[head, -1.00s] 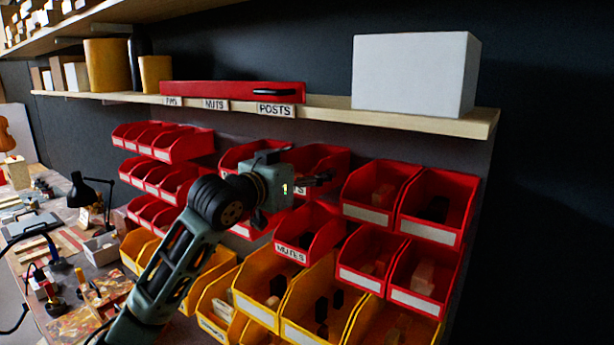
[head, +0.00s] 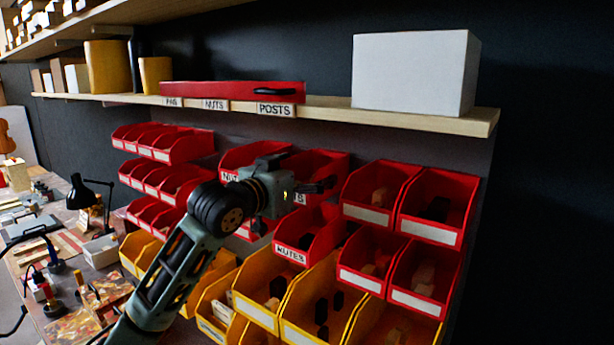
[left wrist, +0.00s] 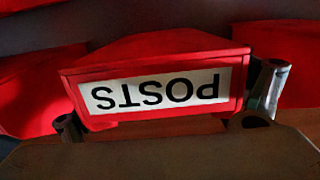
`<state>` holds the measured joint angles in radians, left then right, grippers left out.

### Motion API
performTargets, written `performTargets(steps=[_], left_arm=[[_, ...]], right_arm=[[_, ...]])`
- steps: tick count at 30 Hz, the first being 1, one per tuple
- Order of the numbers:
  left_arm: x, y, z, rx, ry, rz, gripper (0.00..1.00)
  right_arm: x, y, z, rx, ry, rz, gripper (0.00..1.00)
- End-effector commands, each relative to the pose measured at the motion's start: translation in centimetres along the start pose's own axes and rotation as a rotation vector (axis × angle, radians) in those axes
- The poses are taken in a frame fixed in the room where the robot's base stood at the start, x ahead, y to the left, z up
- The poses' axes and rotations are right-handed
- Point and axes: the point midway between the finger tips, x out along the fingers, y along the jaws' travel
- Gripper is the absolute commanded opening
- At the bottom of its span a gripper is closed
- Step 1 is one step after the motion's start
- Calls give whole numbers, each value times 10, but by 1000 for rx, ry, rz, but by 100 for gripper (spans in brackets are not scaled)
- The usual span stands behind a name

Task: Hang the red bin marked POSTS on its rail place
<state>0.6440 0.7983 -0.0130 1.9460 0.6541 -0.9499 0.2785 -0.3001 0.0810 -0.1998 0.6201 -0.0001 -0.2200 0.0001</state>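The red POSTS bin (head: 322,164) is among the red bins below the shelf, beside the red bin (head: 245,155) whose label is partly covered. My left gripper (head: 322,186) is at its front and hides much of its label. In the left wrist view the POSTS label (left wrist: 155,92) appears upside down on the bin's front, with one finger at each side, so the gripper (left wrist: 168,105) is shut on the bin. I cannot tell whether its back is seated on the rail. My right gripper is not in view.
A red bin marked MUTES (head: 305,235) is just below. More red bins (head: 437,205) are to the right, and yellow bins (head: 320,305) are below.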

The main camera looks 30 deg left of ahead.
Motion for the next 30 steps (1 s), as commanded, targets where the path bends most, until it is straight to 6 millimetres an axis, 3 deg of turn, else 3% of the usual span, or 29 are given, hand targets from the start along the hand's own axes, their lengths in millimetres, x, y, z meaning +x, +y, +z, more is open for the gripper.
performTargets(steps=[12, 16, 30], left_arm=[[0, 0, 0, 0, -1, 0, 100], [-9, -1, 0, 0, 0, -1, 100], [-98, 0, 2, 0, -2, 0, 100]], right_arm=[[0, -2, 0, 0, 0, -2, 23], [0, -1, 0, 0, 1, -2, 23], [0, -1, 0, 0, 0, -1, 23]])
